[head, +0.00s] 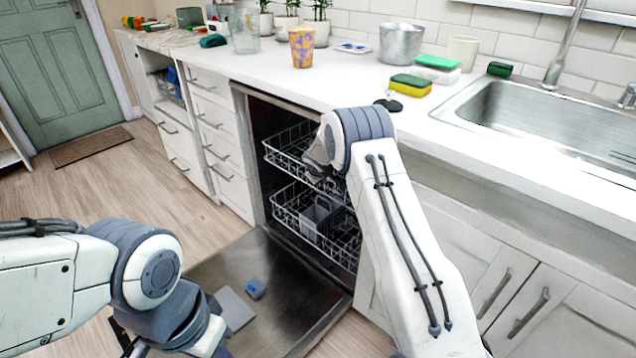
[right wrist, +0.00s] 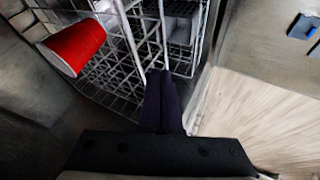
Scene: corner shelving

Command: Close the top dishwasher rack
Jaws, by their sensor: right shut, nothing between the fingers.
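The dishwasher stands open under the counter, its door (head: 285,290) folded down flat. The top rack (head: 285,150), white wire, shows in the opening; how far out it sits is hard to tell. The lower rack (head: 290,208) is beneath it. My right gripper (head: 318,168) is at the top rack, its fingers partly hidden by my wrist. In the right wrist view its fingers (right wrist: 160,85) are shut and empty, close to the rack wires (right wrist: 125,75); contact cannot be told. My left arm is at lower left over the door; its fingertips are not visible.
A red cup (right wrist: 75,48) lies by the rack wires in the right wrist view. A grey basket (head: 318,215) sits in the lower rack. A blue block (head: 256,289) lies on the door. Sponges (head: 410,85) and a patterned cup (head: 302,47) stand on the counter.

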